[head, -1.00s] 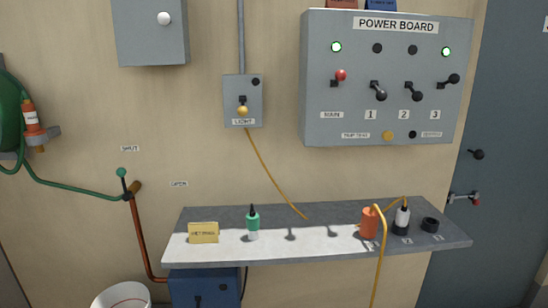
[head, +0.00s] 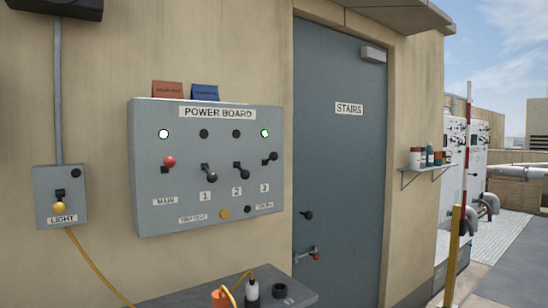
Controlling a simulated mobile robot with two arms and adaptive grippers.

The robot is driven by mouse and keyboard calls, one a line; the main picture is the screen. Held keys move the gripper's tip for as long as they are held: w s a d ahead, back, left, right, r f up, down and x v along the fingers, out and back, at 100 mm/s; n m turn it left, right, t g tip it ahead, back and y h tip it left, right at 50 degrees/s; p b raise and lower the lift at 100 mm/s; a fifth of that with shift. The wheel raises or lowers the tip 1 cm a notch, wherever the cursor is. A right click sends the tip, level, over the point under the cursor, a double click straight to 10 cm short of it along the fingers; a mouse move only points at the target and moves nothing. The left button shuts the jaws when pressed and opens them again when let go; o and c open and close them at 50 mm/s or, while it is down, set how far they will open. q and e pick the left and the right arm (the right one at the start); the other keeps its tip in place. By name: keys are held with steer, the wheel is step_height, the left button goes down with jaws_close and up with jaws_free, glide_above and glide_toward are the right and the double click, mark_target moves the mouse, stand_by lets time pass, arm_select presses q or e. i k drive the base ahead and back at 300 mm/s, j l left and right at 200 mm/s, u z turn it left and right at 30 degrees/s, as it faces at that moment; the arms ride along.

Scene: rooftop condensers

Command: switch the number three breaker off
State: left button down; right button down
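The grey power board (head: 150,215) hangs on the tan wall left of centre in the head view. Its number three breaker (head: 270,157) is a black-knobbed lever tilted up to the right, with a lit green lamp (head: 265,133) above it. The number one breaker (head: 209,173) and number two breaker (head: 241,169) have their knobs lower, with dark lamps above. The main lever (head: 168,163) has a red knob and a lit lamp (head: 163,134) above. Neither of my grippers is in view.
A light switch box (head: 60,190) is left of the board. A shelf (head: 295,300) with an orange item and bottles juts out below. A closed stairs door (head: 340,160) is at right, then a yellow post (head: 452,255) and open rooftop.

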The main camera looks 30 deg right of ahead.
mark_target(273, 156)
steer(key=i+j, duration=0.2)
steer(key=i, duration=0.2)
steer(key=i+j, duration=0.2)
steer(key=i, duration=0.2)
steer(key=i+j, duration=0.2)
steer(key=i, duration=0.15)
steer(key=z, duration=2.7)
